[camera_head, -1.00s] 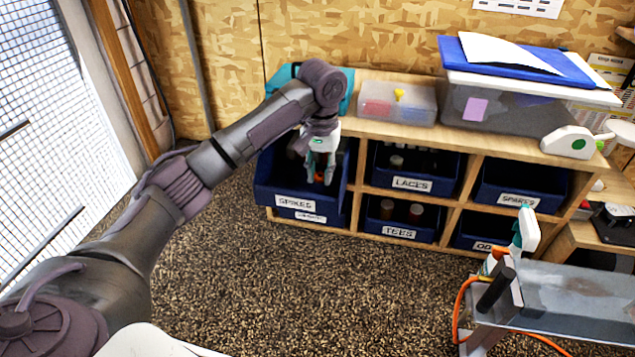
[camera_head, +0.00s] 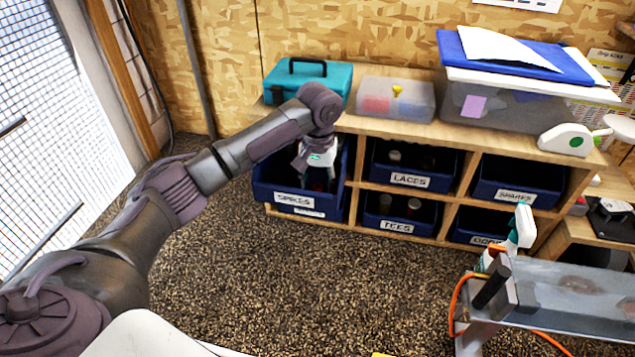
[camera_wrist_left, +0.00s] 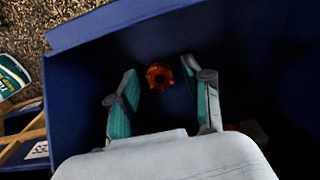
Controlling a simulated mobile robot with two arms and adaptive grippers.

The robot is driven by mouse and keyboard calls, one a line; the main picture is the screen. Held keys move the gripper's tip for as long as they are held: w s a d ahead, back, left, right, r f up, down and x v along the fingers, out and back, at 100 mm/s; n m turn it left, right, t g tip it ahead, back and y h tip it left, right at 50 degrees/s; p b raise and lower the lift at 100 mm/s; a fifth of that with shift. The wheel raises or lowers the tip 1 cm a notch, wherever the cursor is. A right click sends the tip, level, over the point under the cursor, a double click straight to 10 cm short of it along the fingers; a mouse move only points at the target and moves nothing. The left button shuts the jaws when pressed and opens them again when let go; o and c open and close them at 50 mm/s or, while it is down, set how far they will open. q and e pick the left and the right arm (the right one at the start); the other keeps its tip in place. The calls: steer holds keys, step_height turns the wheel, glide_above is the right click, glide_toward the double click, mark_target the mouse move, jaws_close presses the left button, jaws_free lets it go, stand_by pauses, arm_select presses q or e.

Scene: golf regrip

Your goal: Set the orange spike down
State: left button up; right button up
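The orange spike (camera_wrist_left: 159,76) is a small ring-like piece with a dark centre, seen low inside the dark blue bin in the left wrist view. My left gripper (camera_wrist_left: 161,72) is open, with its teal-padded fingers on either side of the spike and a visible gap on each side. In the head view my left gripper (camera_head: 318,178) reaches down into the blue bin labelled SPIKES (camera_head: 301,200), and the spike cannot be made out there. My right gripper is not in view.
The shelf holds other blue bins, labelled LACES (camera_head: 411,180) and TEES (camera_head: 398,226). A teal toolbox (camera_head: 340,78) and a clear organizer (camera_head: 420,110) stand on top. The bin's walls surround my fingers. A bench (camera_head: 580,295) with a spray bottle (camera_head: 521,228) is at right.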

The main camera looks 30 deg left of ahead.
mark_target(318, 188)
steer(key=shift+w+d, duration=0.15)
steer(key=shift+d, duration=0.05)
arm_select(q)
steer(key=shift+r, duration=0.5)
step_height(318, 188, up, 7)
steer(key=b, duration=0.3)
steer(key=shift+f, duration=0.15)
step_height(318, 188, up, 5)
steer(key=shift+f, duration=0.15)
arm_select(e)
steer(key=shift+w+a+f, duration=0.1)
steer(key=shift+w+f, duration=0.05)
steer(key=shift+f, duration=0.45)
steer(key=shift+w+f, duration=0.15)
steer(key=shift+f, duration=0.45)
arm_select(q)
steer(key=shift+d, duration=0.1)
